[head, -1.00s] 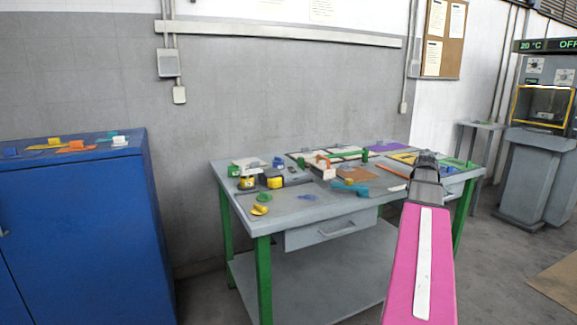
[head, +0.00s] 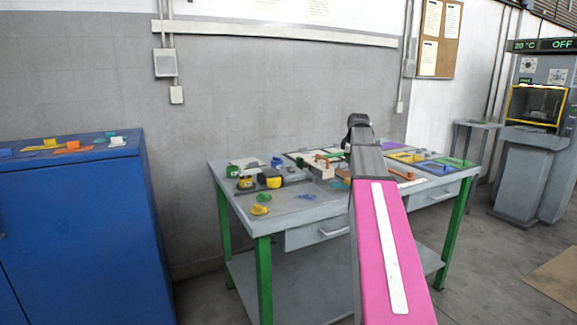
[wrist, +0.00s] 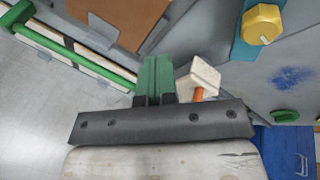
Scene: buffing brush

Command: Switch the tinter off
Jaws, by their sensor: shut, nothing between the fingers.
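No part in view is clearly labelled as the tinter. A grey machine (head: 540,140) at the far right has a yellow-framed window, dials and a display (head: 545,45) reading 20 °C and OFF. My gripper (head: 356,121) is raised over the workbench, far left of that machine, and touches nothing that I can make out. In the wrist view its dark fingertips (wrist: 155,99) are close together, with a green part showing just beyond them. A dark bar and a pale wooden surface fill the bottom of that view.
The workbench (head: 305,213) carries coloured pieces, a tape measure (head: 272,179) and a block with an orange handle. My arm hides part of it. A blue cabinet (head: 80,220) stands at left. Floor shows between bench and machine. The wrist view has a yellow knob (wrist: 262,24).

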